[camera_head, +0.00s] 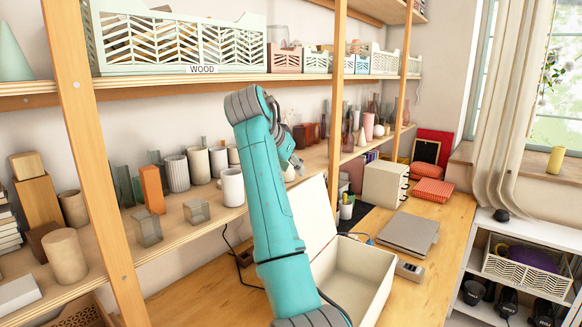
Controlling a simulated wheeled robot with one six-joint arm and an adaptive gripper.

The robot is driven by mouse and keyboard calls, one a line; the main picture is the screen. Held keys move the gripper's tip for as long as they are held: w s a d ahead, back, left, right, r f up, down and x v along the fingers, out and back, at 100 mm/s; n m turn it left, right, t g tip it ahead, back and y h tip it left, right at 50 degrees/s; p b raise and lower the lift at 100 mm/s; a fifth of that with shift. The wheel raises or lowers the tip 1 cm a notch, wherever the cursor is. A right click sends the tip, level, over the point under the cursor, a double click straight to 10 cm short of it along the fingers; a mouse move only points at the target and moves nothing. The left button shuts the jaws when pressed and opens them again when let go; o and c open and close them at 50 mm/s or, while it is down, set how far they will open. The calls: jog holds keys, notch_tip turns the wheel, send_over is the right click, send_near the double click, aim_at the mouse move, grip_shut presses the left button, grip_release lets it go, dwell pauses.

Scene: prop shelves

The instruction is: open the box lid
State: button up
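A cream box (378,293) stands on the wooden desk in the lower middle, and its inside shows from above. Its pale lid (313,222) stands raised steeply at the box's back left side, so the box is open. My teal arm crosses in front of the lid and hides part of it and the box's left side. My gripper (297,165) is above the lid's upper edge, partly hidden behind my arm. Its fingers are too small and covered to tell whether they are open or touch the lid.
A grey laptop (408,234) and a small device (409,271) lie right of the box. A cream drawer unit (385,184) stands behind. Shelves with vases and cups (231,187) rise at left, with a wooden post (337,110) close behind my gripper.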

jog(key=v, duration=1.2)
